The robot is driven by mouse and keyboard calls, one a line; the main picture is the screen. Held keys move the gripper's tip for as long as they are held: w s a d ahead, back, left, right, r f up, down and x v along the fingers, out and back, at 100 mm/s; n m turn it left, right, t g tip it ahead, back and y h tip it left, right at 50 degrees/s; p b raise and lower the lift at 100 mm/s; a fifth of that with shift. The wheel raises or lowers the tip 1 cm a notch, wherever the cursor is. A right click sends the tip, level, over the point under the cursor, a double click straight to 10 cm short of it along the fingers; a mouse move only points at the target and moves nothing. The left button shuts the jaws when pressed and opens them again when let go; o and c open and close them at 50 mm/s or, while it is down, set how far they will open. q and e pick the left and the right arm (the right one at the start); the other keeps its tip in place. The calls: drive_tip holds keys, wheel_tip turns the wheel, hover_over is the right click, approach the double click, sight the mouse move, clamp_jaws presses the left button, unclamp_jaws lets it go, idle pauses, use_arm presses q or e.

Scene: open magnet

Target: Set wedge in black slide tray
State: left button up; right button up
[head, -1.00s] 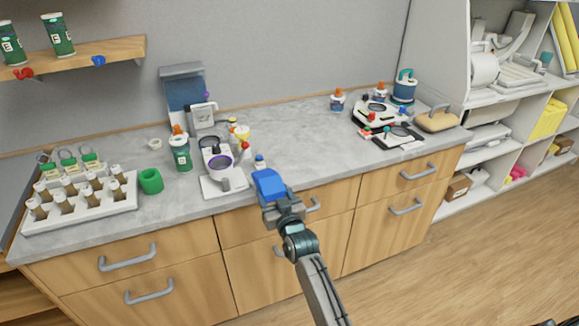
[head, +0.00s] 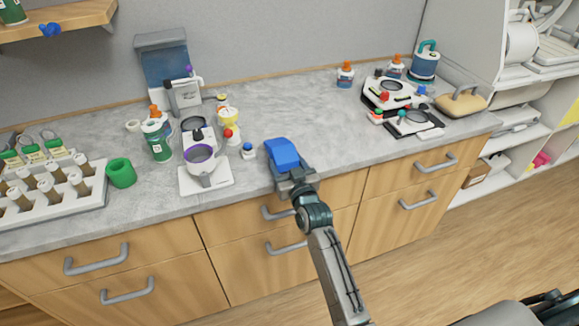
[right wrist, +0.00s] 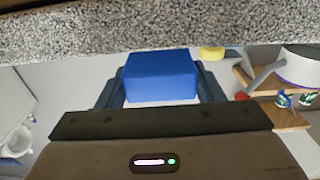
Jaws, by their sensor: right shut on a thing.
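A blue wedge (head: 283,154) is held in my right gripper (head: 290,172) at the front edge of the counter. In the right wrist view the blue wedge (right wrist: 160,76) sits between the two fingers, which are shut on it. The black slide tray (head: 412,122) lies on the counter at the right, in front of a white instrument. It has a round dark lens and small coloured pieces on it. The wedge is well to the left of the tray and apart from it. My left gripper is not in view.
A white-based device with a purple ring (head: 203,160) stands left of the gripper, with a small blue-capped bottle (head: 248,151) between. The counter (head: 330,130) between wedge and tray is clear.

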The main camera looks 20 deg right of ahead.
drive_tip(key=shift+s+a+f+b, duration=0.15)
drive_tip(key=shift+f+b, duration=0.1)
drive_tip(key=shift+f, duration=0.15)
drive_tip(key=shift+s+f+b, duration=0.15)
drive_tip(key=shift+f+b, duration=0.05)
drive_tip(key=shift+f, duration=0.2)
drive_tip(key=shift+w+f, duration=0.15)
drive_tip(key=shift+f, duration=0.1)
drive_tip(key=shift+w+f, duration=0.1)
drive_tip(key=shift+w, duration=0.2)
drive_tip(key=shift+w+d+f, duration=0.1)
drive_tip(key=shift+d, duration=0.15)
drive_tip(key=o, duration=0.9)
drive_tip(key=shift+o, duration=1.2)
drive_tip(key=shift+s+a+r, duration=0.1)
drive_tip(key=shift+s+r, duration=0.1)
drive_tip(key=shift+s, duration=0.1)
drive_tip(key=shift+s+f, duration=0.1)
drive_tip(key=shift+f, duration=0.05)
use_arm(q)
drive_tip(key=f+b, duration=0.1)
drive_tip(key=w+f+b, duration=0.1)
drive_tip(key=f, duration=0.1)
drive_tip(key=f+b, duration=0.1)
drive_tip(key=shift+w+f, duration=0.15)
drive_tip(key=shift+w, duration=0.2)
use_arm(e)
drive_tip(key=s, duration=1.1)
drive_tip(key=shift+s+d, duration=0.2)
drive_tip(key=shift+s, duration=0.15)
